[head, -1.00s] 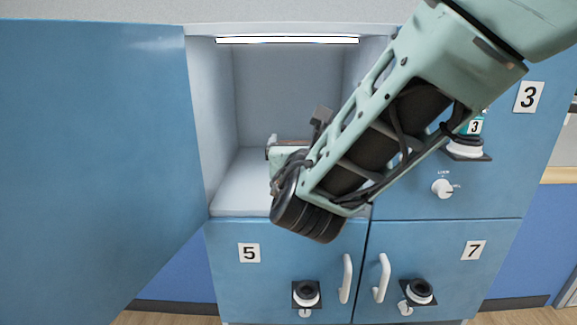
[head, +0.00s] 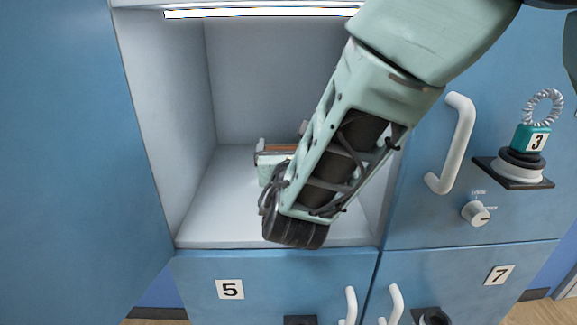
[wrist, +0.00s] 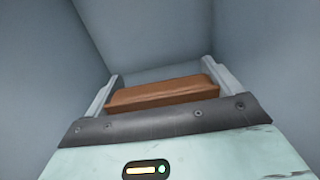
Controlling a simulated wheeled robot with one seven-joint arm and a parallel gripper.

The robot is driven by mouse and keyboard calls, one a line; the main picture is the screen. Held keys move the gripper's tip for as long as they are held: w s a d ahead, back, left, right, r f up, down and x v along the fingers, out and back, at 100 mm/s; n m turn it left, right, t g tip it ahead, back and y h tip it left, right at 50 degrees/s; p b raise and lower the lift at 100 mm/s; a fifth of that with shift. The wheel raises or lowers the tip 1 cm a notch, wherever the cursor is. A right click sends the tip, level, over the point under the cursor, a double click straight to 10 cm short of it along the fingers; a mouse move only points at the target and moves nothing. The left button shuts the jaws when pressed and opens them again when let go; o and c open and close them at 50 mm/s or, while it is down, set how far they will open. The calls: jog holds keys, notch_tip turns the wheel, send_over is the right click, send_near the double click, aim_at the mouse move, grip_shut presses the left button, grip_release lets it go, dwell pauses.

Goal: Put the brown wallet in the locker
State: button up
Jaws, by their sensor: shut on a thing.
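The brown wallet (wrist: 162,92) lies between the two fingers of my gripper (wrist: 165,80) in the wrist view, with the pale locker walls around it. In the head view a strip of the wallet (head: 279,149) shows at my gripper (head: 277,157), which is inside the open locker. My arm hides part of both. The locker (head: 217,215) is a white-lined compartment with a light strip at its top. The wallet appears to be held above the locker floor, but the gap is hard to judge.
The open blue locker door (head: 70,150) stands at the left. Closed door 5 (head: 265,285) is below the opening. The locker floor left of my gripper is clear.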

jog(key=shift+f, duration=2.2)
jog(key=o, duration=0.7)
jog(key=shift+f, duration=0.1)
jog(key=shift+o, duration=0.2)
jog(key=shift+s, duration=0.4)
jog(key=s+b, duration=0.2)
jog(key=s, duration=0.9)
jog(key=shift+s+a, duration=0.15)
jog(key=shift+a, duration=0.05)
